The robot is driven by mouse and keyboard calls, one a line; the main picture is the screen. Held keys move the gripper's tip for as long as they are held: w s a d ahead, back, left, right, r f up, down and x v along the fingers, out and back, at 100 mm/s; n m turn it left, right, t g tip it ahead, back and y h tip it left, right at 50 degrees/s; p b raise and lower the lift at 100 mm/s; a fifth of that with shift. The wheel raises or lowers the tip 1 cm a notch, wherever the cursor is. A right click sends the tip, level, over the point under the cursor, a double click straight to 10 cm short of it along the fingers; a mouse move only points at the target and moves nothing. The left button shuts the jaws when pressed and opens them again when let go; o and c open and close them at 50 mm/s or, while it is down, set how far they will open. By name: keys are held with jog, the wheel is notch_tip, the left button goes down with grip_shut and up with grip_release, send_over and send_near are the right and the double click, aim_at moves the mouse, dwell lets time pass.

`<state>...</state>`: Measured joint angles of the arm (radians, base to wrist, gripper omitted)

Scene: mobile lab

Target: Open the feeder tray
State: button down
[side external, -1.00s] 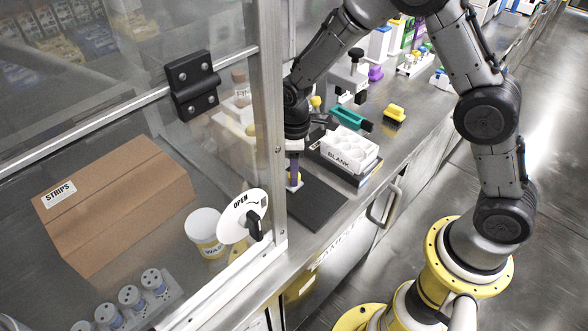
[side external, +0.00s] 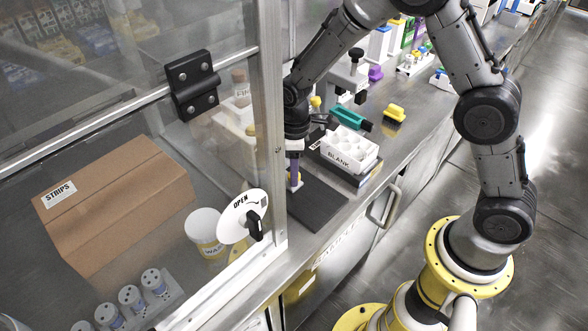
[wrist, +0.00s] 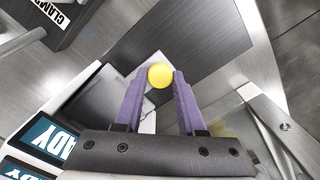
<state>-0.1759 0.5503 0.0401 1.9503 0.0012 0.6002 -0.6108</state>
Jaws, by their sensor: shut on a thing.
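My gripper (wrist: 160,72) has purple fingers, one on each side of a round yellow knob (wrist: 160,78), and is shut on it. Below the knob is a pale surface; what the knob is fixed to is mostly hidden by the fingers. In the side view my gripper (side external: 295,178) points down beside the glass enclosure's metal post, with a little yellow at its tips. No part carries a readable feeder tray label. I cannot tell where the tray's edges are or how far out it stands.
A dark flat plate (side external: 312,205) lies on the bench beside my gripper. A white rack marked BLANK (side external: 350,150) stands right of it. The glass enclosure's post (side external: 270,130) is close on the left. A white device with READY labels (wrist: 40,135) is near my fingers.

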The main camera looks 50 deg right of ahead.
jog(key=s, duration=1.4)
jog(key=shift+s, duration=0.35)
jog(key=c, duration=0.5)
grip_release()
notch_tip(320, 180, up, 14)
jog(key=shift+f, duration=0.1)
